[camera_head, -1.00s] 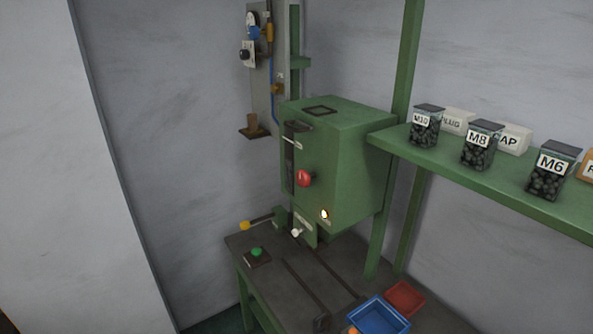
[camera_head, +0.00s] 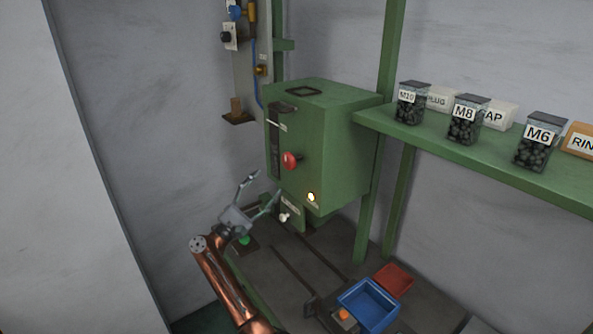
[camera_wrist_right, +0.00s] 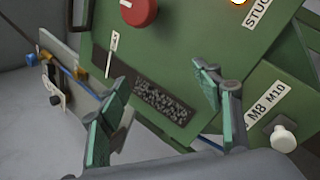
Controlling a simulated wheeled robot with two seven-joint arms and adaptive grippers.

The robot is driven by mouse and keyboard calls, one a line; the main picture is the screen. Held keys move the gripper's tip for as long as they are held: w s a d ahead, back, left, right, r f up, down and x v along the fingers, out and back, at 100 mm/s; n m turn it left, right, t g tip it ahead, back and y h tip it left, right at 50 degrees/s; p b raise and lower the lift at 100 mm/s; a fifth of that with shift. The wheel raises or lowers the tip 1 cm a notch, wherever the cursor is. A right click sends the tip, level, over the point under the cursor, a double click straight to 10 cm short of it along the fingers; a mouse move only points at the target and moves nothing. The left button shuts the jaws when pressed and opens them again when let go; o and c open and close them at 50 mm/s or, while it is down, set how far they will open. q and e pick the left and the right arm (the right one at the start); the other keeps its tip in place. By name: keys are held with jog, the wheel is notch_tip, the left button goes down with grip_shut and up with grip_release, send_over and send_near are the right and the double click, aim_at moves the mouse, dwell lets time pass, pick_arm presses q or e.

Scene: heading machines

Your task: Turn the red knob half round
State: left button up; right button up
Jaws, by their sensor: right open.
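The red knob (camera_head: 291,160) is on the front face of the green machine box (camera_head: 345,150). In the right wrist view the red knob (camera_wrist_right: 138,11) shows at the top edge, partly cut off. My right gripper (camera_head: 264,184) is open and empty, below and to the left of the knob in the head view, apart from it. In the right wrist view its two fingers (camera_wrist_right: 160,98) are spread, with the green machine face beyond them. My left gripper is not in view.
A lit lamp (camera_head: 311,197) and a white knob (camera_head: 284,217) sit below the red knob. A green button (camera_head: 243,240) is on the bench behind my arm. A blue bin (camera_head: 369,303) and a red bin (camera_head: 394,280) stand at right. A shelf (camera_head: 480,165) holds labelled jars.

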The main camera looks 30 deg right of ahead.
aim_at(286, 162)
jog(key=s+r+m+g+y, duration=0.1)
jog(key=r+m, duration=0.2)
jog(key=m, duration=0.1)
jog(key=s+r+m+g+y, duration=0.1)
jog(key=s+r+m+y, duration=0.1)
jog(key=r+m, duration=0.1)
jog(key=s+r+m+g+y+b, duration=0.1)
jog(key=s+r+m+g, duration=0.1)
jog(key=r+m, duration=0.1)
jog(key=shift+a+m+y, duration=0.1)
jog(key=shift+m+y, duration=0.3)
jog(key=shift+m, duration=0.4)
jog(key=shift+s+r, duration=0.1)
jog(key=shift+r, duration=0.1)
jog(key=shift+m, duration=0.3)
jog(key=d+p, duration=0.1)
jog(key=d, duration=0.5)
jog(key=shift+w+d+r+p, duration=0.1)
jog(key=shift+w+d+p, duration=0.1)
jog(key=shift+p, duration=0.2)
jog(key=shift+w+d, duration=0.1)
jog(key=shift+d, duration=0.55)
jog(key=shift+c, duration=0.3)
jog(key=c, duration=1.3)
